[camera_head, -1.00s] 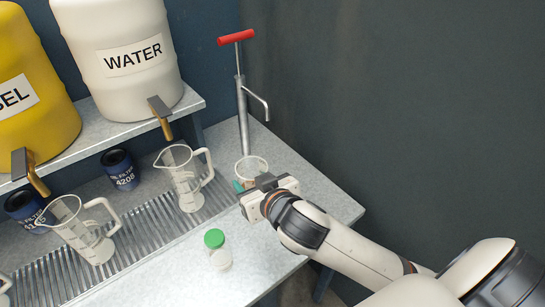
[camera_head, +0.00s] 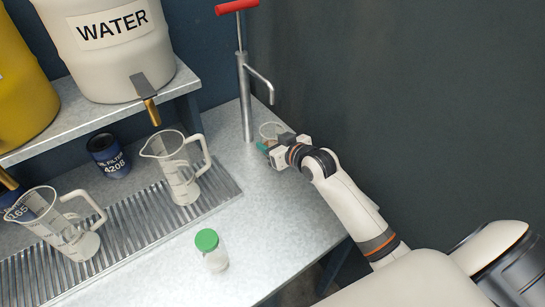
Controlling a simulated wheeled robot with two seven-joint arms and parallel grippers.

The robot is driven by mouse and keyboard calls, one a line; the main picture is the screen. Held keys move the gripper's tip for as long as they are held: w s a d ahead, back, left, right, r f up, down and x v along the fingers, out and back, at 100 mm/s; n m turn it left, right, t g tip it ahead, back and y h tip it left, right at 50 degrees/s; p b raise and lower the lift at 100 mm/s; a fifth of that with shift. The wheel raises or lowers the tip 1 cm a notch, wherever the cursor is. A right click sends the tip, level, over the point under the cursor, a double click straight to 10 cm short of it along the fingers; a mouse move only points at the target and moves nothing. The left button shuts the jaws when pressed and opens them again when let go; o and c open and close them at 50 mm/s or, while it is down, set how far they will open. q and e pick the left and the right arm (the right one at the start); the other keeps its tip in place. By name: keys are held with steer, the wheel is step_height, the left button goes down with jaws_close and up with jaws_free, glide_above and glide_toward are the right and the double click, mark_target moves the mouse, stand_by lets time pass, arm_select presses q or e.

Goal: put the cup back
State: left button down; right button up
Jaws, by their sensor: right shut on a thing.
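A small clear cup (camera_head: 271,130) is at the far right of the bench, just right of the hand pump's base. My right gripper (camera_head: 272,147) is shut on it from the near side, with a teal pad showing at its left. The gripper hides the lower part of the cup, so I cannot tell whether it touches the bench top. My left gripper is not in view.
The metal hand pump (camera_head: 244,95) with its red handle stands close left of the cup. A green-capped bottle (camera_head: 210,250), two measuring jugs (camera_head: 178,170) and an oil filter (camera_head: 109,157) stand further left. A dark wall (camera_head: 400,100) rises at right.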

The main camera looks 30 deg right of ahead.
steer(key=shift+f, duration=2.5)
steer(key=o, duration=1)
steer(key=shift+f, duration=0.1)
steer(key=shift+o, duration=0.2)
steer(key=v, duration=1.2)
steer(key=shift+s, duration=0.15)
